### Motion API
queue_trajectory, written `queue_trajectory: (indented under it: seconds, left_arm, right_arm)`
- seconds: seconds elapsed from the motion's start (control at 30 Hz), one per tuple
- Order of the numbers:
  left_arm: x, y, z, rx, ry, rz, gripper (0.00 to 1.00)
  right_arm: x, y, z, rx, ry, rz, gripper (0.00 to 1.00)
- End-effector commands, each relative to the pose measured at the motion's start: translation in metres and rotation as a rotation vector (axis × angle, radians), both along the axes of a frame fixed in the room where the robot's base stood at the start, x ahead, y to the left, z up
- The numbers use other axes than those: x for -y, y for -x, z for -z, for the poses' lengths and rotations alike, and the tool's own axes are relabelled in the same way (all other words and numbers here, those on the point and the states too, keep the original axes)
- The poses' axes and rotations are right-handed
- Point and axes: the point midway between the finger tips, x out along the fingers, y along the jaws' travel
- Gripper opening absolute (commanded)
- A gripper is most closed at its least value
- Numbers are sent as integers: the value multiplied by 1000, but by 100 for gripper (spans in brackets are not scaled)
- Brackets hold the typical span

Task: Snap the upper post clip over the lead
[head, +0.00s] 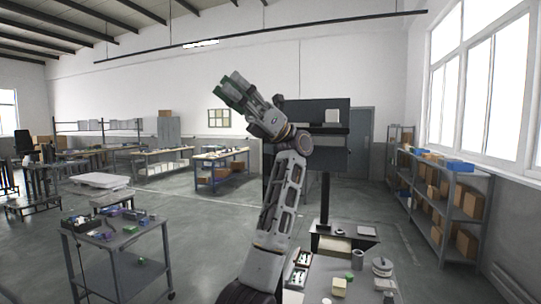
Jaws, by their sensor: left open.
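My left gripper (234,90) is raised high in the head view, open and empty, with green on its fingers. Its arm comes up from the bottom of the picture. A dark upright post (325,198) stands on a black stand behind the near worktable (327,270), to the right of my arm. The gripper is up and left of this post, well apart from it in the picture. I cannot make out the upper clip or the lead. My right gripper is not in view.
The near table holds a grey cylinder (357,259), a cream block (339,286) and small parts. A grey cart (118,238) with small items stands at left. Shelves with boxes (468,204) line the right wall. A dark panel (335,112) stands behind my arm.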

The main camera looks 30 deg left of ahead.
Motion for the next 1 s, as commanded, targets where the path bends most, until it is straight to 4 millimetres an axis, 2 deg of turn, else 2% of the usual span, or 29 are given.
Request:
queue_trajectory:
  seconds: [0.2,0.5,0.77,1.0]
  left_arm:
    - [24,35,-10,-16,-89,-306,50]
    - [68,61,-9,5,-177,-737,50]
    - [104,64,5,70,-229,-1113,50]
    - [130,53,27,178,-260,-1458,50]
  right_arm:
    - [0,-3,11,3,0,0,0]
    - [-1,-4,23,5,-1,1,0]
    - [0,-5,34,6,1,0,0]
    - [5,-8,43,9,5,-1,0]
